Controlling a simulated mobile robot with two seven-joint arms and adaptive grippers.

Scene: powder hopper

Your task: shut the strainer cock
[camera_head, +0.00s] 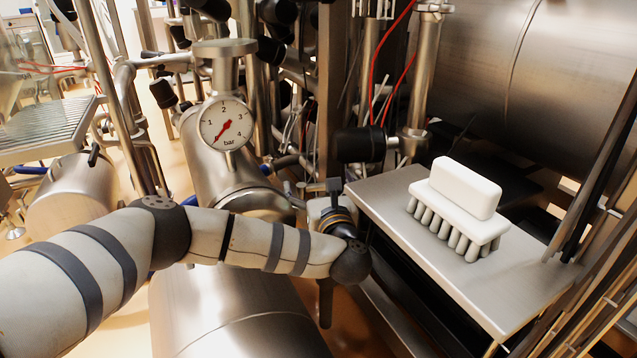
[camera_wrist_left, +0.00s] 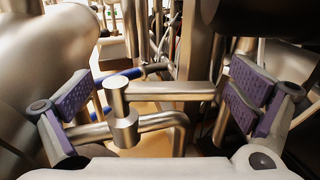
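In the left wrist view, a steel fitting (camera_wrist_left: 123,118), a short upright cylinder with a horizontal bar running right from it, shows between my fingers. It looks like the strainer cock and its handle, but I cannot tell whether it is open or shut. My left gripper (camera_wrist_left: 160,98) is open, with one purple-padded finger on each side; the pads look apart from the fitting. In the head view, my left gripper (camera_head: 327,195) points away beside the steel vessel, largely hidden behind my wrist. The cock cannot be made out there. My right gripper is in neither view.
A pressure gauge (camera_head: 227,123) with a red needle sits on the steel vessel (camera_head: 205,165). A white brush (camera_head: 457,205) lies on a metal shelf (camera_head: 505,290) right of my wrist. Pipes and cables crowd the back. A blue hose (camera_wrist_left: 122,78) runs behind the fitting.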

